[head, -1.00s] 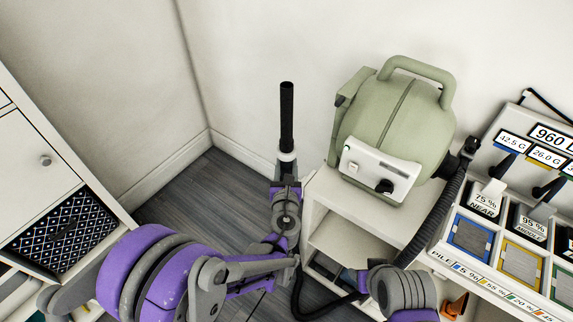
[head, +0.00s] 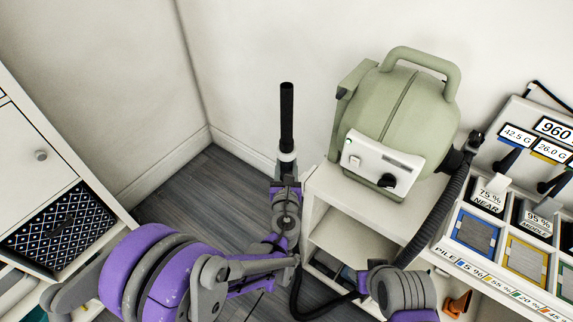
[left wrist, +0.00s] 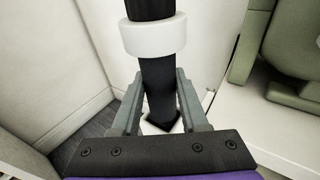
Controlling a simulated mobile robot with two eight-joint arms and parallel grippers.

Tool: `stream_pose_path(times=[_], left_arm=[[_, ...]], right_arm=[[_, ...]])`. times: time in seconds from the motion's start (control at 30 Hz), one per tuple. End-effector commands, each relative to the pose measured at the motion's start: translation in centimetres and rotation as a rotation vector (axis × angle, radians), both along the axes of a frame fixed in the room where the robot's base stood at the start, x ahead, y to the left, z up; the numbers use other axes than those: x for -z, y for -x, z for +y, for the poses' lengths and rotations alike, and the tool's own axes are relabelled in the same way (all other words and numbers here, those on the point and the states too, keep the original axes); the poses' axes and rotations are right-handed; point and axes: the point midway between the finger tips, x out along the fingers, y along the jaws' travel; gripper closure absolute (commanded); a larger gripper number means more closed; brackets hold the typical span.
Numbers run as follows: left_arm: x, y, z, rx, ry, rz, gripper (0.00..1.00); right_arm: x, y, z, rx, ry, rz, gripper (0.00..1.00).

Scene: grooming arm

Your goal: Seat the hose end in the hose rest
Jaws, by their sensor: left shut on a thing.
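The hose end is a black tube (head: 287,118) with a white collar (left wrist: 153,36), standing nearly upright in the head view. My left gripper (head: 287,178) is shut on it just below the collar; the wrist view shows the two grey fingers (left wrist: 158,80) on either side of the tube. The green dryer (head: 400,120) stands to the right, apart from the hose end. A green bracket (head: 355,79) on the dryer's left side looks like the hose rest, and it is empty.
The dryer stands on a white shelf unit (head: 322,200). A black ribbed hose (head: 440,205) runs down from its right side. A labelled tray rack (head: 450,250) is at the right, a white cabinet (head: 30,190) at the left. Space behind the hose end is free up to the wall.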

Motion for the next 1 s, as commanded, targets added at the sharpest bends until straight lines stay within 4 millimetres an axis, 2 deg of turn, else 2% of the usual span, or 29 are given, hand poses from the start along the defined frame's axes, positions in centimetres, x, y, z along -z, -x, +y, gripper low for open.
stream_pose_path(times=[0.23,0.27,0.43,0.77,0.87,1.0], left_arm=[[0.7,0.0,0.0,0.000,0.000,0.000,1.00],[0.7,0.0,0.0,0.000,0.000,0.000,0.53],[0.6,0.0,0.0,0.000,0.000,0.000,0.22],[0.6,0.2,0.0,0.000,0.000,0.000,0.22],[0.5,1.1,0.0,0.001,0.000,0.000,0.22],[0.1,3.6,0.0,0.003,0.000,0.000,0.22]], right_arm=[[0.7,0.1,0.0,0.000,0.000,0.002,0.50],[0.6,0.0,0.0,0.000,0.000,0.002,0.50],[0.5,0.0,0.0,0.000,0.000,0.002,0.50],[0.5,0.0,0.0,0.000,0.000,0.002,0.50],[0.6,0.0,0.0,0.000,0.000,0.002,0.50],[0.7,0.1,0.0,0.000,0.000,0.002,0.50]])
